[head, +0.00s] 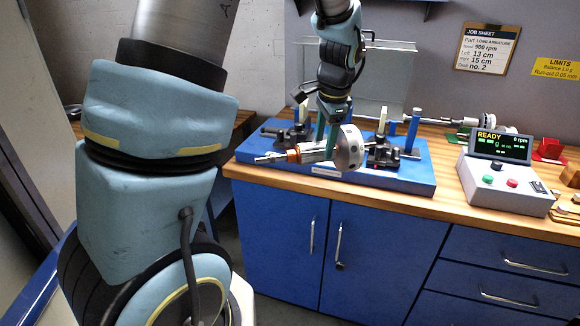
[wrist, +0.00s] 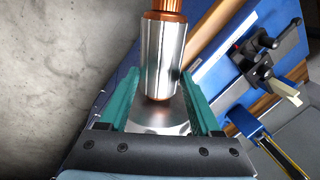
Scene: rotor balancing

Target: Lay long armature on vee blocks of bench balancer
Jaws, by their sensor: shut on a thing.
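The long armature (head: 314,152) has a thin shaft at its left, a copper part, a silver core and a wide silver disc at its right. My gripper (head: 327,138) is shut on its core, reaching down from above. In the wrist view the core (wrist: 159,55) lies between the teal fingers, the copper end pointing up and the disc near the palm. The armature appears in front of the bench balancer (head: 400,183), roughly along it and apart from the supports. The left support (head: 287,137) and right support (head: 392,153) are black; their vees are too small to make out.
A clear guard (head: 392,75) stands behind the balancer. A blue post (head: 412,130) rises at its right. The control box (head: 507,190) with a READY display (head: 500,146) is further right. Another shafted part (head: 487,121) lies at the back right. A job sheet (head: 487,48) hangs on the wall.

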